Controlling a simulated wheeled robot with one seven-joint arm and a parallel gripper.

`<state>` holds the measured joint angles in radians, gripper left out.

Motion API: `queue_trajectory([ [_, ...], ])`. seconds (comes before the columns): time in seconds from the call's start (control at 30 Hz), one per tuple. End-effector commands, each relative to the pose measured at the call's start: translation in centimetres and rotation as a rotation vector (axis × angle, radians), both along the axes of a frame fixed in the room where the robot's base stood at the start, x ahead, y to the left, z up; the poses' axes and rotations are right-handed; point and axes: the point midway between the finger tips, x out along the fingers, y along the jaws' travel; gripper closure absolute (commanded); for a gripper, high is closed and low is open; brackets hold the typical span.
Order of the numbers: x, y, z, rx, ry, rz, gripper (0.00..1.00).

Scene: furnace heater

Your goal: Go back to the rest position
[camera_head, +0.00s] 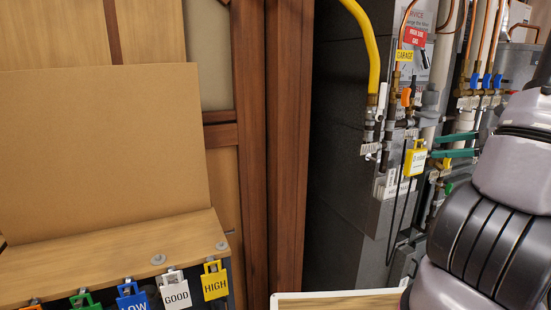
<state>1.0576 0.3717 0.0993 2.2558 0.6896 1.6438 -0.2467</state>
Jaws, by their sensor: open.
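My arm (500,190) fills the right edge of the head view, its grey and black links reaching up and out of the frame.
Pipes and valves stand beside a dark grey furnace cabinet (338,150), with a yellow lock tag (416,160) hanging there. At left, a wooden shelf (110,262) has several coloured tags along its front, including a yellow HIGH tag (215,284). Brown wooden posts (288,140) stand between.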

Motion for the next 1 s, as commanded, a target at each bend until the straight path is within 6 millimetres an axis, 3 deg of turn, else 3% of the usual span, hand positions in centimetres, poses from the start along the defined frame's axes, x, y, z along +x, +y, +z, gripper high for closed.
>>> queue_trajectory([
  [0.03, 0.0, 2.4, 0.9, -0.073, 0.002, 0.076, 0.11],
  [0.2, -1.8, 9.9, 3.1, -0.373, -0.003, 0.347, 0.11],
  [0.4, -5.2, 16.0, 5.3, -0.748, -0.083, 0.616, 0.11],
  [0.7, -10.2, 20.9, 9.6, -1.293, -0.368, 0.873, 0.11],
  [1.0, -12.8, 22.4, 13.1, -1.592, -0.634, 0.922, 0.11],
])
